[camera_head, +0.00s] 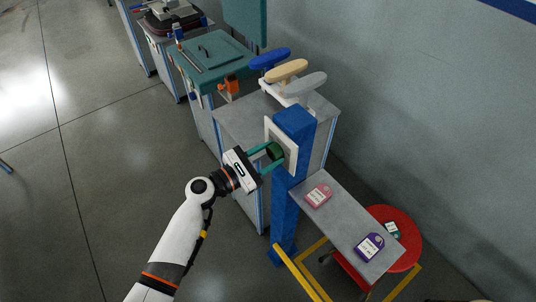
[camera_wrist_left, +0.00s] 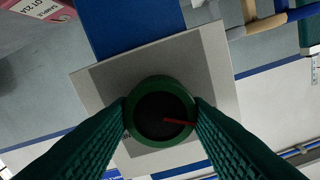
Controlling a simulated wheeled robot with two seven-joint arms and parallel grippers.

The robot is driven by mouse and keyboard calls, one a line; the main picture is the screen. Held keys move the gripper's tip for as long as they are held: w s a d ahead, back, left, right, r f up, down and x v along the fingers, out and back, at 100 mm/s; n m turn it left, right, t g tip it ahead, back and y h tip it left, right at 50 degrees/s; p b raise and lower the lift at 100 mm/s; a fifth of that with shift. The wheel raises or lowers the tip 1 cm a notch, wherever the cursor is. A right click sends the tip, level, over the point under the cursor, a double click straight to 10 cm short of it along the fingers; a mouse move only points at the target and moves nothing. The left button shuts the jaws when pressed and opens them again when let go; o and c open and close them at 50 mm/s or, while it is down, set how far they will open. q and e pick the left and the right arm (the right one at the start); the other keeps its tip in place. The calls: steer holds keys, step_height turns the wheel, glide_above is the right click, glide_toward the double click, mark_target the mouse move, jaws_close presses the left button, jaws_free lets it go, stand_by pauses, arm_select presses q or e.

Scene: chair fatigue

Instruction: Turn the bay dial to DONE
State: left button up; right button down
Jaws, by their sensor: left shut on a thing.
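The bay dial (camera_head: 275,151) is a round green knob on a pale square plate (camera_head: 291,150), fixed to a blue post (camera_head: 287,205). In the left wrist view the dial (camera_wrist_left: 160,112) has a dark face with a red pointer line aimed right and slightly down in the picture. My left gripper (camera_head: 272,156) is shut on the dial, with one green finger on each side of its rim. It also fills the lower part of the left wrist view (camera_wrist_left: 161,115). No DONE mark can be read on the plate. My right gripper is not in view.
A grey shelf (camera_head: 345,225) beside the post holds a pink tag (camera_head: 318,195) and a purple tag (camera_head: 369,246). A red round stool (camera_head: 408,262) and yellow rails (camera_head: 300,272) stand below. Armrest pads (camera_head: 286,70) are behind the post. Open floor lies left.

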arm_select(q)
steer(key=shift+f+m+b, duration=0.15)
steer(key=shift+m+b, duration=0.45)
steer(key=shift+b, duration=0.1)
steer(key=m+b, duration=0.3)
steer(key=shift+f, duration=0.15)
steer(key=m+b, duration=0.3)
steer(key=m, duration=0.1)
steer(key=m+b, duration=0.3)
steer(key=shift+m, duration=0.3)
steer(key=m+b, duration=0.2)
steer(key=m, duration=0.1)
steer(key=shift+m+b, duration=0.3)
steer(key=m+b, duration=0.1)
steer(key=m, duration=0.1)
steer(key=shift+m+b, duration=0.4)
steer(key=m+b, duration=0.2)
steer(key=m, duration=0.1)
steer(key=shift+m, duration=0.4)
steer(key=shift+m+b, duration=0.45)
steer(key=shift+m, duration=0.45)
